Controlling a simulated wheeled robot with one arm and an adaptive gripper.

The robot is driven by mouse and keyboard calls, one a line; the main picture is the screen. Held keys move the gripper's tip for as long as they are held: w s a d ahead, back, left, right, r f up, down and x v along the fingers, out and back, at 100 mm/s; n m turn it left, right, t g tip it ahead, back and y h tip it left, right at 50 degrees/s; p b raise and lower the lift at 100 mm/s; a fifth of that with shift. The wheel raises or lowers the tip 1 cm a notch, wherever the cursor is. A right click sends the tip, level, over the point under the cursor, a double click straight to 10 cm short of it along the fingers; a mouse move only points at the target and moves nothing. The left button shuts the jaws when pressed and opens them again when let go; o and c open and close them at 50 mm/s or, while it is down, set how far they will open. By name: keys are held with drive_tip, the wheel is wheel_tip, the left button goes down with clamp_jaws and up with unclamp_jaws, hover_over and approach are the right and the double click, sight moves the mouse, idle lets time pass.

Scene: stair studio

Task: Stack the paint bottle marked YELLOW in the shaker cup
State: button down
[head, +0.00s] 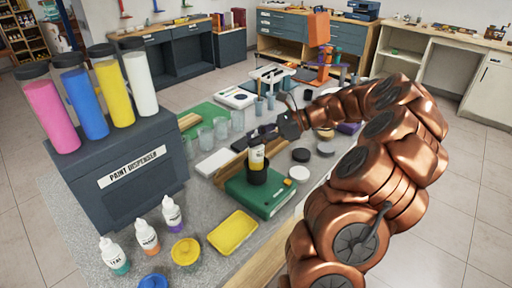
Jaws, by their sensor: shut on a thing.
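The paint bottle with yellow paint (257,155) is upright at the centre of the head view. My gripper (257,142) reaches in from the right and is shut on the bottle's upper part. A dark cup (257,177), which looks like the shaker cup, stands on a green case (268,199) directly below the bottle. The bottle's lower end meets the cup's rim in the picture; I cannot tell how deep inside it is. The bottle's lettering is too small to read.
A paint dispenser (130,172) with pink, blue, yellow and white tubes stands at left. Several small bottles (147,238), a yellow tray (233,231) and a yellow bowl (185,251) are in front. Clear cups (206,138) and dark lids (301,155) stand around the case.

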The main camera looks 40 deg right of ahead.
sight(256, 149)
drive_tip(key=shift+f, duration=1.85)
drive_tip(key=shift+f, duration=0.3)
drive_tip(key=c, duration=0.9)
unclamp_jaws()
drive_tip(key=shift+c, duration=0.2)
